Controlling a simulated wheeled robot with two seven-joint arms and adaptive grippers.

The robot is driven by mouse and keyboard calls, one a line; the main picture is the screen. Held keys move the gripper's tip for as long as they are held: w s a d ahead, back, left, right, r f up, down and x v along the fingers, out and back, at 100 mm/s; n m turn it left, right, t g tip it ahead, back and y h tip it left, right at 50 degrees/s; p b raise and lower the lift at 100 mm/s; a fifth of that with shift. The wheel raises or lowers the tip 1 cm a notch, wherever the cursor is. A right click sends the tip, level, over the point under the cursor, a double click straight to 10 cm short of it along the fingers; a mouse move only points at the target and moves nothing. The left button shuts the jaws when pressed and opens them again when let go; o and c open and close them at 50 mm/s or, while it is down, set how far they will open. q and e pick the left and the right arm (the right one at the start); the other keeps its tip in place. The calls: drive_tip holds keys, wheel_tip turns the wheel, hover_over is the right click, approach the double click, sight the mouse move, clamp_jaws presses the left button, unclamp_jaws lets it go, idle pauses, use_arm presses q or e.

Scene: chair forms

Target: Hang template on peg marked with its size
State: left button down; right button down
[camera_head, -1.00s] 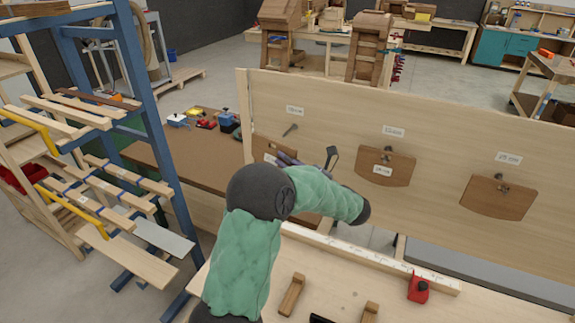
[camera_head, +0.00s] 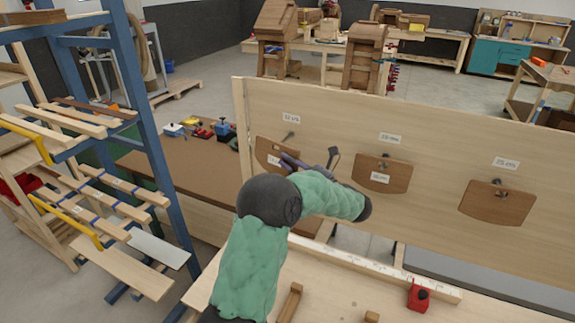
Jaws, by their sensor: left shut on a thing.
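My left gripper (camera_head: 292,162) is shut on a brown wooden template (camera_head: 264,148) with a white label, held against or just in front of the upright board (camera_head: 440,130). The template is just below and left of the leftmost peg (camera_head: 289,135); whether the peg passes through it I cannot tell. My green-sleeved arm and dark wrist hide its lower right part. A label (camera_head: 291,119) sits above this peg. A second template (camera_head: 383,172) hangs on the middle peg (camera_head: 384,156). A third template (camera_head: 497,203) hangs on the right peg (camera_head: 497,182). My right gripper is out of view.
A light bench (camera_head: 345,285) with a ruler strip (camera_head: 375,268) and a red block (camera_head: 419,297) lies below the board. A blue-framed rack (camera_head: 150,120) with wooden slats stands close on the left. A brown table (camera_head: 190,165) stands behind.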

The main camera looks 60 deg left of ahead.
use_arm(q)
drive_tip(key=shift+w+a+f+p, duration=0.1)
drive_tip(key=shift+w+a+p, duration=0.15)
drive_tip(key=shift+w+a, duration=0.35)
drive_tip(key=shift+w+a+r+p, duration=0.1)
drive_tip(key=shift+w+a+p, duration=0.2)
drive_tip(key=shift+w, duration=0.6)
drive_tip(key=shift+w+a+f+p, duration=0.1)
drive_tip(key=shift+w+a+p, duration=0.1)
drive_tip(key=shift+w+a, duration=0.4)
drive_tip(key=shift+w+d, duration=0.1)
drive_tip(key=shift+w, duration=0.1)
drive_tip(key=shift+f, duration=0.2)
drive_tip(key=c, duration=1.1)
unclamp_jaws()
drive_tip(key=shift+c, duration=0.2)
wheel_tip(320, 180, up, 10)
